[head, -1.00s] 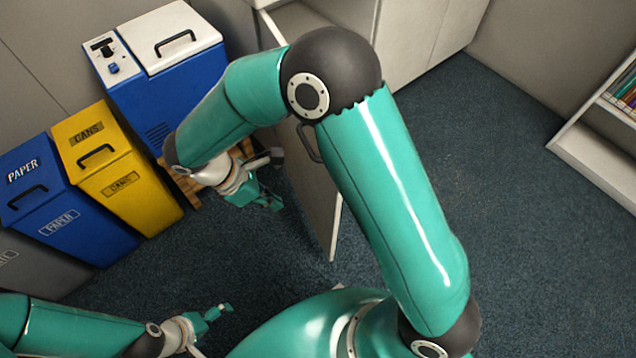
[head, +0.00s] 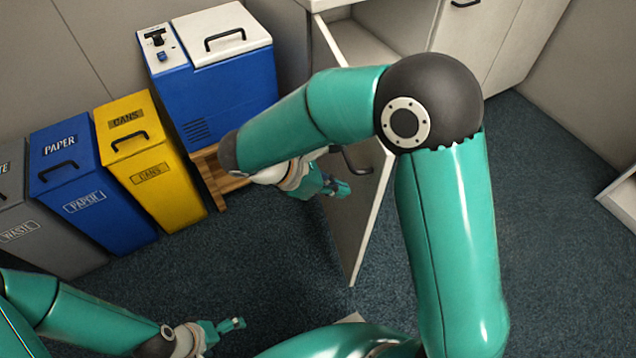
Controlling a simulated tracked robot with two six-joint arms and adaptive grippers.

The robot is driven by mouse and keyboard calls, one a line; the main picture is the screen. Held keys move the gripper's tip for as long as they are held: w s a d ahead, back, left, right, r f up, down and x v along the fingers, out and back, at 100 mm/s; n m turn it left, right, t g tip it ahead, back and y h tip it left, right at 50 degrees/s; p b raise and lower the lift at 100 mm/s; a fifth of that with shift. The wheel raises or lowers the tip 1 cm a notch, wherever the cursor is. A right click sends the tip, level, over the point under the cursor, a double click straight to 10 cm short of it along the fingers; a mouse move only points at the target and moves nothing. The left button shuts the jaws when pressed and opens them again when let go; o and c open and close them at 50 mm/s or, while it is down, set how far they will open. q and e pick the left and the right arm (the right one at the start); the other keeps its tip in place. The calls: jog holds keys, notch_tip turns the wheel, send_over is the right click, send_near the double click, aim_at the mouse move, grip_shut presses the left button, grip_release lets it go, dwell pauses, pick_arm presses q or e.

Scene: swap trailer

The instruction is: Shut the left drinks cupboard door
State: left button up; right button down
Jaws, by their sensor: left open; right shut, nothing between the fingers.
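The left drinks cupboard door (head: 352,235) stands open, jutting out from the pale cupboard (head: 402,28) in the middle of the head view. Its dark handle (head: 350,163) is on the left-hand face. My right gripper (head: 343,188) is shut and empty, just below the handle in the picture and close to that face. I cannot tell whether it touches the door. My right arm passes in front of the upper door and part of the cupboard. My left gripper (head: 235,325) is open and empty, low over the floor at the lower left, away from the door.
A blue cooler with a white lid (head: 222,85) sits on a wooden pallet (head: 218,180) left of the door. Yellow (head: 165,190), blue (head: 105,215) and grey (head: 45,245) bins stand further left. A pale shelf edge (head: 622,205) is at far right. Carpet is clear between.

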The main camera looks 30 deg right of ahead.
aim_at(366, 187)
jog(key=shift+s+d+r, duration=0.1)
jog(key=shift+s+d, duration=0.05)
jog(key=shift+d, duration=0.75)
jog(key=shift+s+d+r, duration=0.1)
jog(key=shift+s+d, duration=0.05)
jog(key=shift+d, duration=0.7)
jog(key=shift+d, duration=0.15)
